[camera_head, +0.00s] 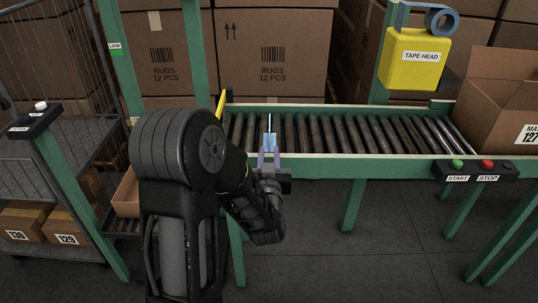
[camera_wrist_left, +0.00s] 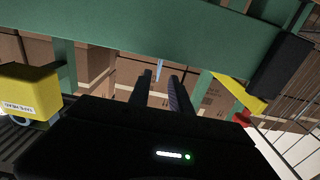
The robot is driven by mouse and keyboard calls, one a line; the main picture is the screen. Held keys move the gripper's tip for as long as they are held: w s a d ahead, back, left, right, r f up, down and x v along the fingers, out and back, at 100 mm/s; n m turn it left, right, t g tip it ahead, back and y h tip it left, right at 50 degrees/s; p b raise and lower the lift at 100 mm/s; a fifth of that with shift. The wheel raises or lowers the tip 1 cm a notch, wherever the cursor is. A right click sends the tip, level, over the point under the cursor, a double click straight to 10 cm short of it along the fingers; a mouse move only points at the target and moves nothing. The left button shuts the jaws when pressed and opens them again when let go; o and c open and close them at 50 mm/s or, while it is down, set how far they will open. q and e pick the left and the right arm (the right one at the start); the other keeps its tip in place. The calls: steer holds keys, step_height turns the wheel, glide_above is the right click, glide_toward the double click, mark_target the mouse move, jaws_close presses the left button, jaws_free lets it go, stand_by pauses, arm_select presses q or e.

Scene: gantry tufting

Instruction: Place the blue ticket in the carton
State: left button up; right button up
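My left gripper (camera_head: 269,160) is at the near rail of the roller conveyor, with its two fingers pointing away and a gap between them. The small light-blue ticket (camera_head: 270,138) shows at the fingertips in the head view. In the left wrist view the ticket (camera_wrist_left: 159,70) is a thin strip between the tips of the left gripper (camera_wrist_left: 160,80), with space visible beside it; I see no clear contact. An open brown carton (camera_head: 492,112) with raised flaps and a partly cut-off label stands on the conveyor at the right. My right gripper is not in view.
The yellow tape head (camera_head: 413,60) hangs over the conveyor (camera_head: 340,132) between ticket and carton. A START/STOP button box (camera_head: 474,171) sits on the near rail. A wire cart (camera_head: 60,160) with boxes stands left. Stacked RUGS boxes (camera_head: 270,50) stand behind. The middle rollers are clear.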

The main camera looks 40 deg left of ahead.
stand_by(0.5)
